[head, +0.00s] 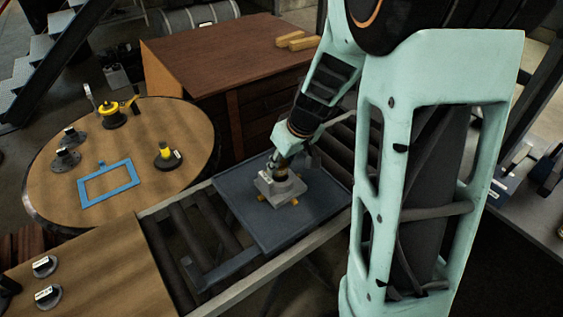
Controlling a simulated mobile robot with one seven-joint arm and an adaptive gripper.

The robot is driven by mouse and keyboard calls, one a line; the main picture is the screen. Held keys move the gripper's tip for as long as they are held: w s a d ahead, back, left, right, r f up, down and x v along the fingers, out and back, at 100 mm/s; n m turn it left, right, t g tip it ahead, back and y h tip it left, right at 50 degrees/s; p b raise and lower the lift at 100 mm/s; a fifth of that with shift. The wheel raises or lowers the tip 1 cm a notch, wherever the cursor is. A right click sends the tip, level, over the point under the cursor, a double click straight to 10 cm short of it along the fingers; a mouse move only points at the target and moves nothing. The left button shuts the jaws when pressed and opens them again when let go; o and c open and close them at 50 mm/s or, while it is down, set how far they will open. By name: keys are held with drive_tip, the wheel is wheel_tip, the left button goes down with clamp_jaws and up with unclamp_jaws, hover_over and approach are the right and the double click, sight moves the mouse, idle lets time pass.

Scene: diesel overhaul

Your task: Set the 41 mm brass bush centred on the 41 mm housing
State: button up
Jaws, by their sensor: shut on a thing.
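A grey, square-based housing (280,188) sits on the dark blue-grey tray (252,221) in the head view. Its size marking cannot be read. My gripper (281,170) points down over the middle of the housing and is shut on a small piece, apparently the brass bush. The fingers hide most of that piece. I cannot tell whether it touches the housing or how well it is centred.
The tray lies on a roller conveyor (180,236). A round table (130,135) at left carries a blue frame (108,183), a yellow-topped dark stand (167,155) and other parts. Labelled discs (45,266) sit lower left. A wooden bench (225,62) stands behind.

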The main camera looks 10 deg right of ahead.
drive_tip(key=shift+f+b, duration=1.2)
drive_tip(key=shift+b, duration=0.5)
idle(0.4)
drive_tip(key=o, duration=1.6)
drive_tip(key=shift+r+p, duration=2.8)
drive_tip(key=shift+r, duration=1.7)
